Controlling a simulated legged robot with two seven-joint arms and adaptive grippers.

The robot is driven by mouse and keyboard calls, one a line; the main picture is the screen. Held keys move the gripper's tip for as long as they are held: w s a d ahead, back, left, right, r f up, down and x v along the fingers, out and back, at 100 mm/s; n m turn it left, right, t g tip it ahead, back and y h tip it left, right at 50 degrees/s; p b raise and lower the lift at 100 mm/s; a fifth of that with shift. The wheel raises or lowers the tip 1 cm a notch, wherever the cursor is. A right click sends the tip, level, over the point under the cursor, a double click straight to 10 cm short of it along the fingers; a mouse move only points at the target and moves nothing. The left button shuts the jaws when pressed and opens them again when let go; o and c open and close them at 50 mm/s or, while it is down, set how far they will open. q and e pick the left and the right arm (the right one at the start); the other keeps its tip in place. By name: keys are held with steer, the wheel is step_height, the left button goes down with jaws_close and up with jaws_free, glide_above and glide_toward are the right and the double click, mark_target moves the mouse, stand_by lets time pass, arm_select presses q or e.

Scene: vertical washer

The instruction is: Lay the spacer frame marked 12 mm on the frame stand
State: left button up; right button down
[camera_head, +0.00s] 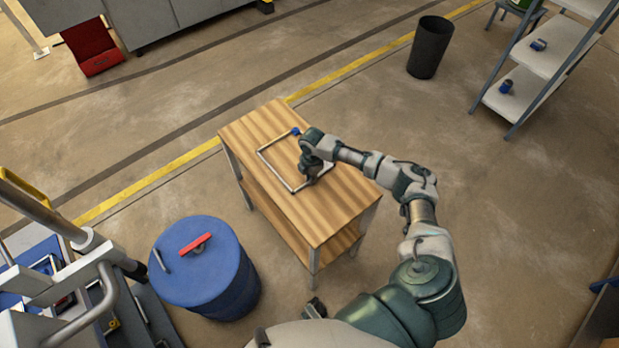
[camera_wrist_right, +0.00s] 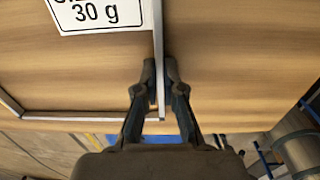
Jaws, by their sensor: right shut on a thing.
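A thin, light grey rectangular spacer frame (camera_head: 275,173) is over the wooden top of a small two-level table (camera_head: 346,212). My right gripper (camera_head: 314,178) is at the frame's near right part. In the right wrist view my right gripper (camera_wrist_right: 160,92) is shut on one bar of the spacer frame (camera_wrist_right: 158,40), close to a corner. A white label (camera_wrist_right: 98,14) beside that bar reads "30 g"; its upper line is cut off, and no 12 mm mark is readable. Whether the frame touches the wood is unclear.
A blue drum (camera_head: 205,270) with a red-handled item (camera_head: 195,243) on its lid stands left of the table. A black bin (camera_head: 430,47) and a shelf rack (camera_head: 540,55) with small blue items stand at the upper right. Floor right of the table is clear.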

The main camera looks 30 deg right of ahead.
steer(key=shift+a, duration=0.1)
steer(key=c, duration=1.2)
jaws_free()
